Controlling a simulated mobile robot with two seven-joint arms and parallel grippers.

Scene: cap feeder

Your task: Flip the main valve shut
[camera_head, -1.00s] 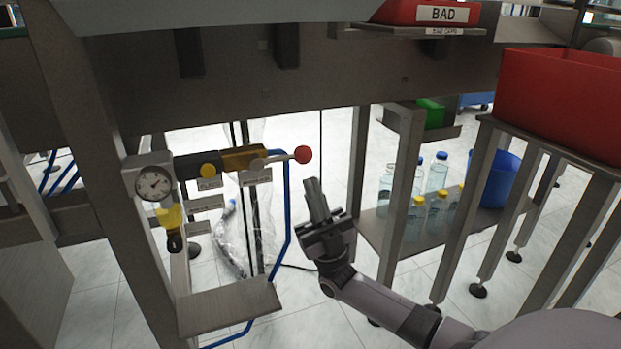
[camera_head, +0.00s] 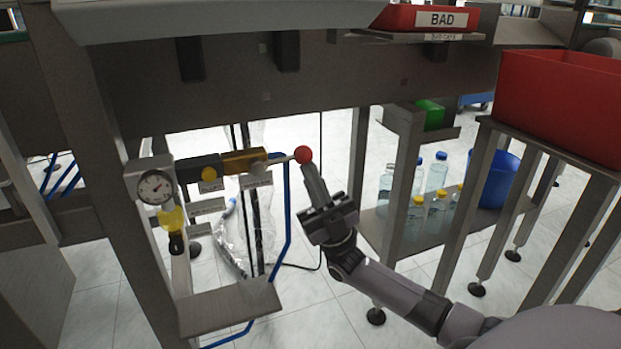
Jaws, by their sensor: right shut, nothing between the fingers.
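The main valve (camera_head: 245,160) is a brass-coloured body in the air line at the left, under the machine's beam. Its lever ends in a red ball knob (camera_head: 303,154) and points to the right, roughly level. My right gripper (camera_head: 309,168) comes up from the lower right. It is shut and empty, with its fingertips just below the red knob, at or very near touching; I cannot tell which. My left gripper is not in view.
A pressure gauge (camera_head: 155,187) and a yellow-bowled filter (camera_head: 172,218) sit left of the valve. A blue hose (camera_head: 288,210) runs down beside it. A small metal shelf (camera_head: 230,309) lies below. Bottles (camera_head: 437,174) and a blue bin (camera_head: 496,180) stand on the right.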

